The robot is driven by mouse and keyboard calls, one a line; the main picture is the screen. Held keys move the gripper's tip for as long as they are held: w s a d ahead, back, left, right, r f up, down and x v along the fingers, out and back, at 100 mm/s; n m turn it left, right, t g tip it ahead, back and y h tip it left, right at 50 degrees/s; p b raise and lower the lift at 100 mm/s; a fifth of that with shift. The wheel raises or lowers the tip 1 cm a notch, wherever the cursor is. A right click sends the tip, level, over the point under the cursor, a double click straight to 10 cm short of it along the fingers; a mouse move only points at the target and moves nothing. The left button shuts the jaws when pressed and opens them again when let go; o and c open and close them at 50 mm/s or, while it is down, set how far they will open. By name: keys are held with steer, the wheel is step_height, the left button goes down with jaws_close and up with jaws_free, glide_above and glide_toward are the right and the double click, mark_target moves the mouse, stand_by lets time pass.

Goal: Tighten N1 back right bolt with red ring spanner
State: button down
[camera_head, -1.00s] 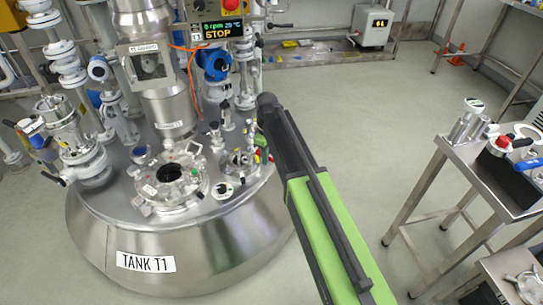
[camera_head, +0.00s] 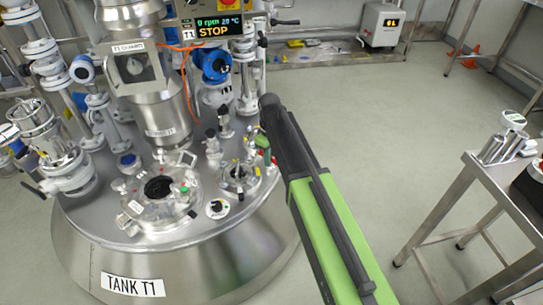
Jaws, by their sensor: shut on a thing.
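The tank T1 (camera_head: 235,225) fills the left of the view, with flanged nozzles on its steel top. A small flanged nozzle (camera_head: 238,178) with bolts stands right of the large round opening (camera_head: 158,188). I cannot read which nozzle is N1 or single out its back right bolt. My green and black arm (camera_head: 318,205) reaches up from the lower right, with its black end beside the tank's right edge. My gripper is hidden behind the arm. Small red and green parts show beside the arm near the small nozzle; I cannot tell whether one is the red ring spanner.
A control panel (camera_head: 218,28) reading STOP stands above the tank. Pipes and blue-capped instruments crowd the tank's back and left. A steel table (camera_head: 475,180) with metal parts stands at the right. The grey floor between tank and table is clear.

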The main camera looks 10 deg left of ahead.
steer(key=s+a+m, duration=0.1)
steer(key=a+m, duration=0.1)
steer(key=m, duration=0.1)
steer(key=s+a+m, duration=0.2)
steer(key=m, duration=0.1)
steer(key=s+a+m, duration=0.2)
steer(key=a, duration=0.1)
steer(key=shift+a+r+m, duration=0.1)
steer(key=shift+m, duration=0.3)
steer(key=a+m, duration=0.5)
steer(key=w+a+m, duration=0.1)
steer(key=a+m, duration=0.1)
steer(key=m, duration=0.1)
steer(key=shift+a, duration=0.25)
steer(key=shift+a+m, duration=0.1)
steer(key=shift+m, duration=0.3)
steer(key=shift+s+d+n, duration=0.35)
steer(key=shift+d+n, duration=0.15)
steer(key=shift+d, duration=0.05)
step_height(320, 180, up, 4)
steer(key=p, duration=0.4)
steer(key=shift+r, duration=0.2)
